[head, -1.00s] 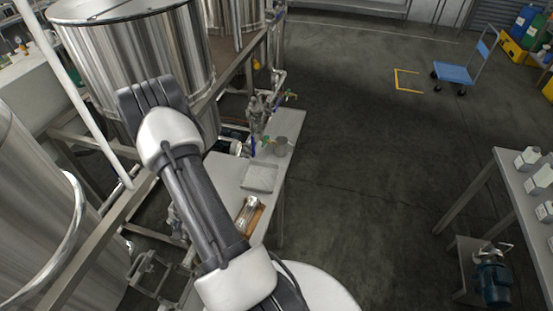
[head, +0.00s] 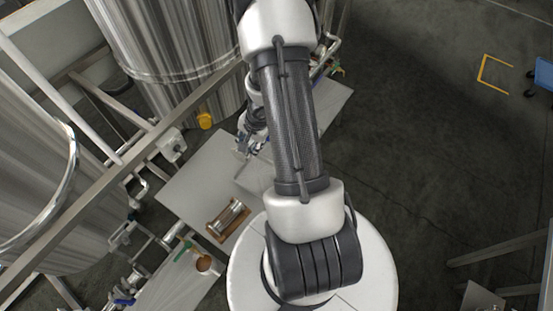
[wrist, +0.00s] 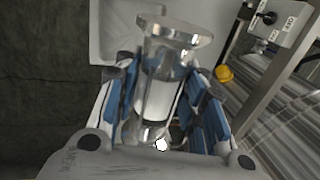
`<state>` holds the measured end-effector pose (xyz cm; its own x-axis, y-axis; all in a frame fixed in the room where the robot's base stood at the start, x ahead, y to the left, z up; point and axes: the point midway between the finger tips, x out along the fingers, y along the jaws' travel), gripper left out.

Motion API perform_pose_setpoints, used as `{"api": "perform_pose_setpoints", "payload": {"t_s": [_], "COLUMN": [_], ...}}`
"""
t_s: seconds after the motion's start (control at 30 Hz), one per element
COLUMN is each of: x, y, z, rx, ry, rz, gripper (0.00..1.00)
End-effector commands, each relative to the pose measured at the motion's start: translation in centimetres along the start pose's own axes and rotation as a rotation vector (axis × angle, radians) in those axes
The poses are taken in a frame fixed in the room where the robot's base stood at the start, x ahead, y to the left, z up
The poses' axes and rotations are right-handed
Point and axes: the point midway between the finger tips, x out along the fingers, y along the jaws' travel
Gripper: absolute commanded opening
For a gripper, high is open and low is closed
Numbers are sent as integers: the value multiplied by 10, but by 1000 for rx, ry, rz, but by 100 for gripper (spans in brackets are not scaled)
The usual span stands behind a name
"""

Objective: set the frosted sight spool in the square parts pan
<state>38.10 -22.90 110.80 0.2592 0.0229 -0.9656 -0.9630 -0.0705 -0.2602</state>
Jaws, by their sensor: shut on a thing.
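My gripper (wrist: 158,78) is shut on a sight spool (wrist: 172,28), with blue-padded fingers on both sides of its body. The spool is a glassy cylinder with round end flanges; I cannot tell surely whether it is frosted. The square parts pan (wrist: 115,32) is pale and shallow, beyond the spool in the wrist view. In the head view the pan (head: 252,178) lies on the bench, partly hidden by my arm. My gripper (head: 246,143) shows small there, near the pan's far side, and its load is hard to make out. The spool appears apart from the pan.
Another spool (head: 232,216) lies in a brown wooden cradle (head: 214,228) at the bench's (head: 190,190) near edge. Steel tanks (head: 175,50) and a frame rail stand left. A yellow part (head: 204,120) and a control box (wrist: 283,25) are close by. Open floor lies right.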

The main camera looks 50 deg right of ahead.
Motion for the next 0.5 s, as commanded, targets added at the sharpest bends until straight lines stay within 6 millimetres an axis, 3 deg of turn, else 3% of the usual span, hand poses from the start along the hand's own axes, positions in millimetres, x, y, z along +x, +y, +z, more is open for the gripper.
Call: {"api": "perform_pose_setpoints", "payload": {"t_s": [0.17, 0.5], "x": [2, 56], "y": [0, 15], "z": [2, 2], "rx": [-5, -4], "ry": [-1, 0], "rz": [-2, -1], "gripper": [0, 0]}}
